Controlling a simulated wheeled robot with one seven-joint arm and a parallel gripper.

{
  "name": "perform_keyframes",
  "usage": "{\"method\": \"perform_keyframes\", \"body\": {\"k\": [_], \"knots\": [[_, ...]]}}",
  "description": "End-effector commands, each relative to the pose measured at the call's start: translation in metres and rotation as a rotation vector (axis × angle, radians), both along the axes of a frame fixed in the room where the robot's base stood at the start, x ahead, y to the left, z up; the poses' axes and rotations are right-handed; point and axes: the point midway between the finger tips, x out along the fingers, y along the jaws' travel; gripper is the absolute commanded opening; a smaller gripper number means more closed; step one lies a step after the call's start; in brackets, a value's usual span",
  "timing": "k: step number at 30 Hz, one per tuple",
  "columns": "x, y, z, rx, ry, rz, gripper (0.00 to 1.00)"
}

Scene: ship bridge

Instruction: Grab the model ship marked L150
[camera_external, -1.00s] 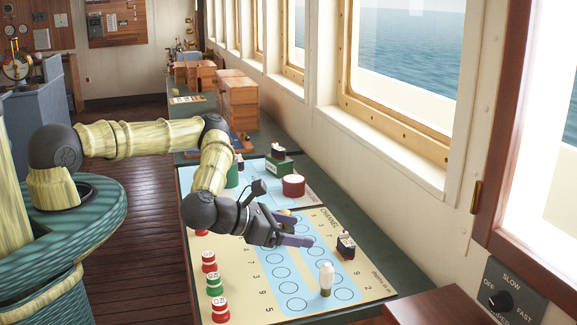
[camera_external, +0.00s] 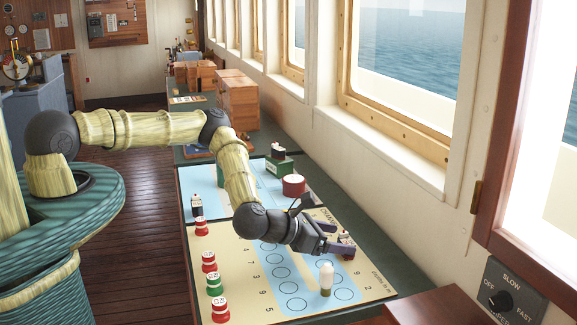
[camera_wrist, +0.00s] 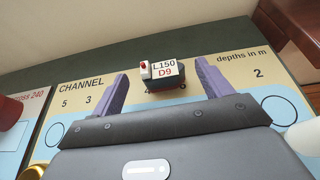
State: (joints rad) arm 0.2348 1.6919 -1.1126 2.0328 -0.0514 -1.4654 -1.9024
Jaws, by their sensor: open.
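In the external view the ship (camera_external: 346,243) is at the right edge of the chart board, partly hidden by my gripper (camera_external: 347,240). My gripper, with purple fingers, also shows in the wrist view (camera_wrist: 159,76); it is open and empty.
The chart board (camera_external: 262,298) has circles and numbers. A white bottle-like piece (camera_external: 326,277) stands near my gripper. Red and green buoys (camera_external: 214,283) line the left side. A red drum (camera_external: 293,185) and a green-based ship (camera_external: 279,164) stand farther back. The window wall rises at the right.

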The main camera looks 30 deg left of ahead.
Motion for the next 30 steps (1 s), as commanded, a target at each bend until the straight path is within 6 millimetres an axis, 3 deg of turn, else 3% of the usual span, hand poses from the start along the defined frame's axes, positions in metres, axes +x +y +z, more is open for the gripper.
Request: {"method": "perform_keyframes", "body": {"k": [6, 18, 30], "knots": [[0.004, -0.004, 0.000, 0.001, -0.002, 0.002, 0.78], [0.032, -0.033, -0.014, 0.001, -0.001, 0.002, 0.78], [0.034, -0.035, -0.017, 0.000, 0.000, 0.001, 0.78]]}}
